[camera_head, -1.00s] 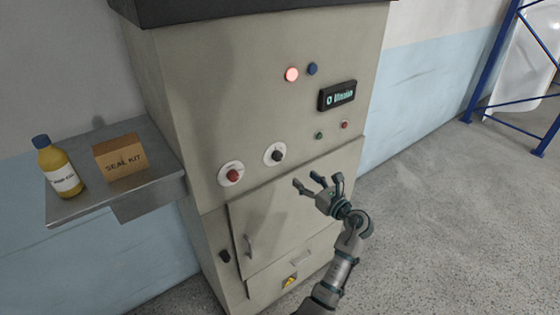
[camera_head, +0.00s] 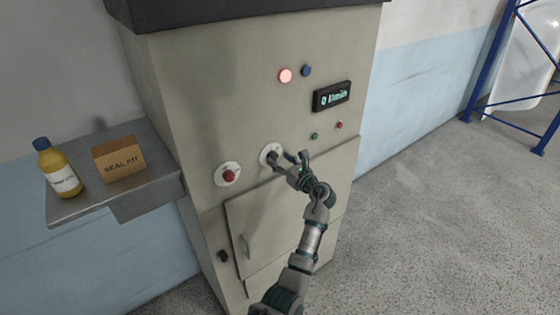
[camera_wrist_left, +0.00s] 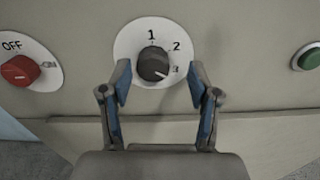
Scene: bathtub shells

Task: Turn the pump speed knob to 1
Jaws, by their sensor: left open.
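The pump speed knob (camera_wrist_left: 153,62) is a dark grey round knob on a white dial plate marked 1, 2 and 3. Its small white mark points to the lower right, near the 3. In the head view the white dial plate (camera_head: 265,152) is on the cabinet front and the knob is partly hidden by my fingers. My left gripper (camera_head: 288,158) is open in front of the dial. In the left wrist view its two blue-padded fingertips (camera_wrist_left: 158,72) stand either side of the knob, slightly low, with gaps on both sides; contact is not visible. My right gripper is out of view.
A red knob (camera_wrist_left: 20,70) marked OFF is left of the dial, and a green button (camera_wrist_left: 308,57) right. The cabinet has a display (camera_head: 332,96) and a door handle (camera_head: 247,246). A side shelf (camera_head: 150,185) holds a bottle (camera_head: 60,172) and a SEAL KIT box (camera_head: 120,159).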

